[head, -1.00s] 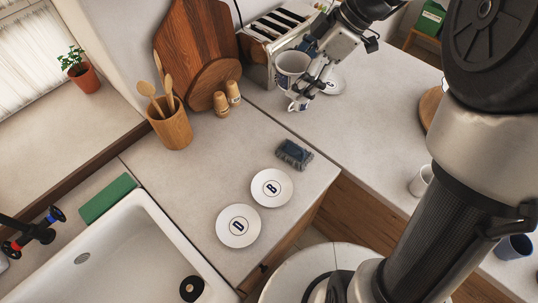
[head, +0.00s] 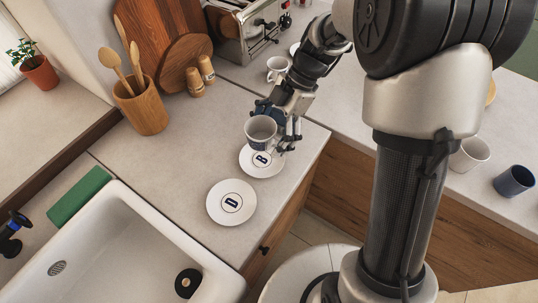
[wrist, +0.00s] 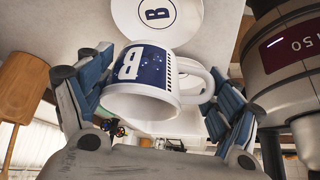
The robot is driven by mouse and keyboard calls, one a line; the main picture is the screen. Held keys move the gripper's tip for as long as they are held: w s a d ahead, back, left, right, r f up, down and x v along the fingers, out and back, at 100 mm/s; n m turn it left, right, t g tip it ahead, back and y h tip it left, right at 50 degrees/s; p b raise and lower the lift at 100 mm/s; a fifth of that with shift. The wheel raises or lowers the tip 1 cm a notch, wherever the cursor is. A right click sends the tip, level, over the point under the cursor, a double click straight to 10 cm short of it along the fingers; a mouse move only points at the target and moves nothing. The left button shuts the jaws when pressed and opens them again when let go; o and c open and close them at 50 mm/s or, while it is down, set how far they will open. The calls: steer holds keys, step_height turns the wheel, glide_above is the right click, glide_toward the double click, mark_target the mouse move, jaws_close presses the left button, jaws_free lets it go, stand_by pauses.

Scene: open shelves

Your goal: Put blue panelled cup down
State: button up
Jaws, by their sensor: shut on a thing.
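The blue panelled cup (head: 261,130) is white inside, and in the wrist view (wrist: 145,72) it shows a dark blue panel with a white B and a white handle. My gripper (head: 277,126) is shut on it, with one blue-padded finger on either side in the wrist view (wrist: 160,98). The cup is over the back part of the white B saucer (head: 262,165); I cannot tell how high. The B saucer also shows in the wrist view (wrist: 187,14). A white D saucer (head: 231,202) lies nearer on the counter, empty.
The white sink (head: 125,250) and green sponge (head: 79,196) are at left. A utensil pot (head: 143,108), shakers (head: 195,82) and a toaster (head: 240,35) stand at the back. Another cup (head: 277,66) stands behind my gripper. The counter left of the saucers is clear.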

step_height(320, 180, down, 8)
steer(key=shift+f+b, duration=0.1)
steer(key=shift+b, duration=0.8)
steer(key=shift+f+b, duration=0.2)
steer(key=shift+b, duration=0.2)
steer(key=o, duration=1.1)
steer(key=shift+r, duration=0.15)
